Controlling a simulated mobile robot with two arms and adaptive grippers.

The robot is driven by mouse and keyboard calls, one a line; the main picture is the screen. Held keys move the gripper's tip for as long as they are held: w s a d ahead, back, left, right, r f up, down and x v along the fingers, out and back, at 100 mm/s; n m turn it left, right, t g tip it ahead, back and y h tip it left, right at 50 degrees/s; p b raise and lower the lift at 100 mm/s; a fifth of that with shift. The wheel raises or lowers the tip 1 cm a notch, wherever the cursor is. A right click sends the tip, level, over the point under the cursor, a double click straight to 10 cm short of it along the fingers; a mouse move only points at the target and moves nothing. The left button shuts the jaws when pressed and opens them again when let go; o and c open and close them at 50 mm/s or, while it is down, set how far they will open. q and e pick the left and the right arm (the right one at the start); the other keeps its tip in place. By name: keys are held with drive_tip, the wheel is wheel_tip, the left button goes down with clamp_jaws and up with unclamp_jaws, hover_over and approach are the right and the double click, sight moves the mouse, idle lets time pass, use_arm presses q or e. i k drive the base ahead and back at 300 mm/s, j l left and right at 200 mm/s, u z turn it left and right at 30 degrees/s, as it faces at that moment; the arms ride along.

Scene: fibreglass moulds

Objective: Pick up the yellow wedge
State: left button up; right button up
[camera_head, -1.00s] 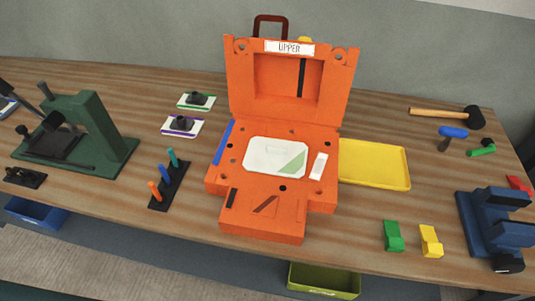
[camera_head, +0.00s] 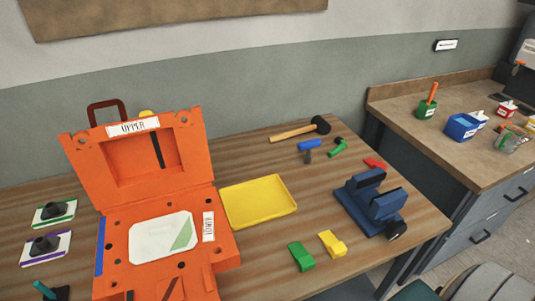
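The yellow wedge (camera_head: 332,243) lies on the wooden table near its front edge. It is a small stepped block, just right of a green wedge (camera_head: 301,256) of similar shape, with a small gap between them. Neither of my grippers shows in the head view.
An orange mould (camera_head: 150,215) stands open at left, beside a yellow tray (camera_head: 258,201). A blue vise (camera_head: 370,203) is right of the wedge. A mallet (camera_head: 301,130) and small blue, green and red items lie behind. A side counter (camera_head: 420,135) stands at right.

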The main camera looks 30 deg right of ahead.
sight(337, 249)
drive_tip(key=z, duration=1.55)
